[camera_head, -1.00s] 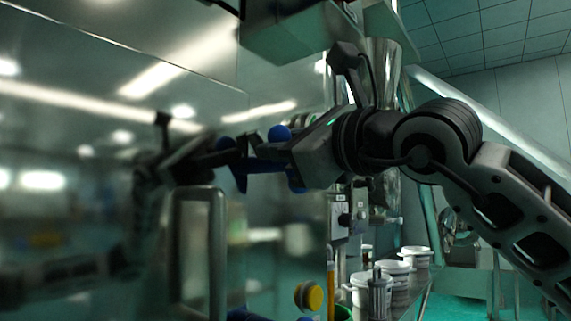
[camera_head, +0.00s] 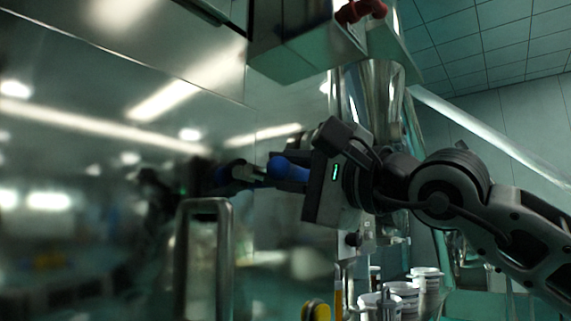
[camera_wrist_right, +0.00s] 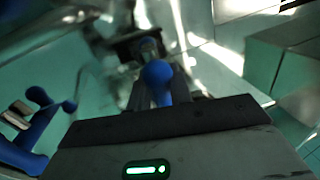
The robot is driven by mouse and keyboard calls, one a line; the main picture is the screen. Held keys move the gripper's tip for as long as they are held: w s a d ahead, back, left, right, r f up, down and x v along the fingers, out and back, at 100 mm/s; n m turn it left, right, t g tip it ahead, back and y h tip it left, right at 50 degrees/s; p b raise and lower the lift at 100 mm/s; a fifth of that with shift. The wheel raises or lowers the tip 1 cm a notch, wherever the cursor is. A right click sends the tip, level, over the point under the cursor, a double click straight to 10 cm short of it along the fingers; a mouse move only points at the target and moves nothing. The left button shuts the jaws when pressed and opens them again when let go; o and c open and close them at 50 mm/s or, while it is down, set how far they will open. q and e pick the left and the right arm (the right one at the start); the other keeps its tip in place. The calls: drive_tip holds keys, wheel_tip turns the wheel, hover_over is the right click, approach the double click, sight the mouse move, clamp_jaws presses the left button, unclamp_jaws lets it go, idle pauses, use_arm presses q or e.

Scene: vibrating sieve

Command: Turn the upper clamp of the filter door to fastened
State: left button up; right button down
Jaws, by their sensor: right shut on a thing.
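The upper clamp (camera_head: 288,169) has a blue handle with a rounded end and sits against the shiny metal door (camera_head: 90,150). My right gripper (camera_head: 268,172) reaches it from the right and is shut on the blue handle. In the right wrist view the blue ball end (camera_wrist_right: 157,76) shows between the two dark fingers of my right gripper (camera_wrist_right: 160,88). The clamp's base is mostly hidden by the gripper and blur. Another blue clamp (camera_wrist_right: 35,135) shows at the left of the right wrist view, apart from the gripper. My left gripper is not in view.
A metal door handle (camera_head: 225,260) stands below and left of the gripper. A metal box (camera_head: 300,55) hangs above it, with a red part (camera_head: 358,12) on top. A steel hopper (camera_head: 368,92), a yellow knob (camera_head: 317,311) and white jars (camera_head: 425,285) are to the right and below.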

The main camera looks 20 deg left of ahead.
drive_tip(key=shift+f+n, duration=0.1)
drive_tip(key=shift+n, duration=0.5)
drive_tip(key=c, duration=1.3)
unclamp_jaws()
